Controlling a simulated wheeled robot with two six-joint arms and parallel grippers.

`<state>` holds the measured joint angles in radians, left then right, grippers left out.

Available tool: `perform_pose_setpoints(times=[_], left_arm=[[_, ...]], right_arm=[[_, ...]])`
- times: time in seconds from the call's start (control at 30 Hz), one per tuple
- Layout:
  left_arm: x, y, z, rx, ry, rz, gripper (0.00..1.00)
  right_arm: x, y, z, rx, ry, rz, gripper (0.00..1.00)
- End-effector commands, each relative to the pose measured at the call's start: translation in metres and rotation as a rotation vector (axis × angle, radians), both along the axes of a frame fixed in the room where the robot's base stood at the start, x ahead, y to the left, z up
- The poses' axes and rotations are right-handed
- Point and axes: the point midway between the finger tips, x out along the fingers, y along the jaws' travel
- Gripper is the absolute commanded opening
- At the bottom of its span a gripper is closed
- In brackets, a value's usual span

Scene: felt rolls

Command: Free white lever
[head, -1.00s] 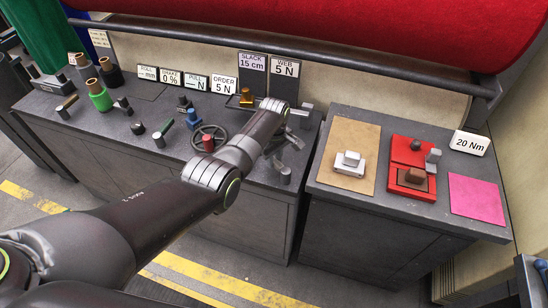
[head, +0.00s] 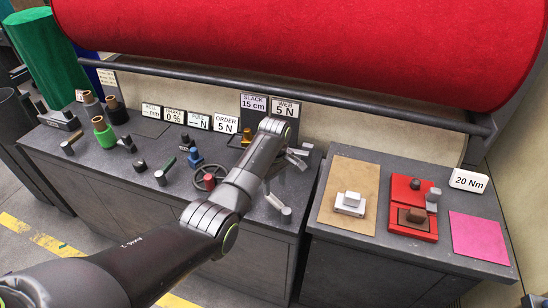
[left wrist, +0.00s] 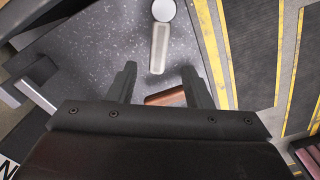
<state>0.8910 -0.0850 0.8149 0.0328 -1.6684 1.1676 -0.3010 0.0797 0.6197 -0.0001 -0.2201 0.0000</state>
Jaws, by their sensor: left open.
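A pale lever with a round knob (head: 286,211) sticks out at the front right of the dark counter, just right of my left forearm. In the left wrist view the pale lever (left wrist: 159,48) lies beyond my fingertips, its round knob at the top. My left gripper (left wrist: 158,85) is open, with nothing held between its fingers. The lever's near end comes close to the gap between the fingers; I cannot tell the height between them. A brown-red bar (left wrist: 165,97) shows between the fingers lower down. My right gripper is not in view.
Pale handles (head: 297,157) lie behind the lever. A side counter holds a red fixture (head: 413,207) and a white block (head: 350,204). A big red roll (head: 300,45) hangs behind.

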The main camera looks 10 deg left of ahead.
Motion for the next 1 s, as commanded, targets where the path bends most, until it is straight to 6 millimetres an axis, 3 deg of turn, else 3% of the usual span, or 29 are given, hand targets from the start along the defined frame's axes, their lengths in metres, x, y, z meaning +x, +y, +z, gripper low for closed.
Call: perform_pose_setpoints(times=[0.2,0.43,0.63,1.0], left_arm=[[0.001,0.000,0.051,-0.001,-0.006,0.001,0.45],[0.001,0.001,0.089,0.001,-0.005,0.002,0.45],[0.000,0.001,0.101,0.000,-0.001,0.002,0.45],[0.000,0.001,0.102,0.000,-0.001,0.002,0.45]], right_arm=[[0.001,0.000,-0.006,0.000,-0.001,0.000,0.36],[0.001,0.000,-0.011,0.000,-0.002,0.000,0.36],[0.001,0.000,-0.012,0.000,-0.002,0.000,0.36],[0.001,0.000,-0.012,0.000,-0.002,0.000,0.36]])
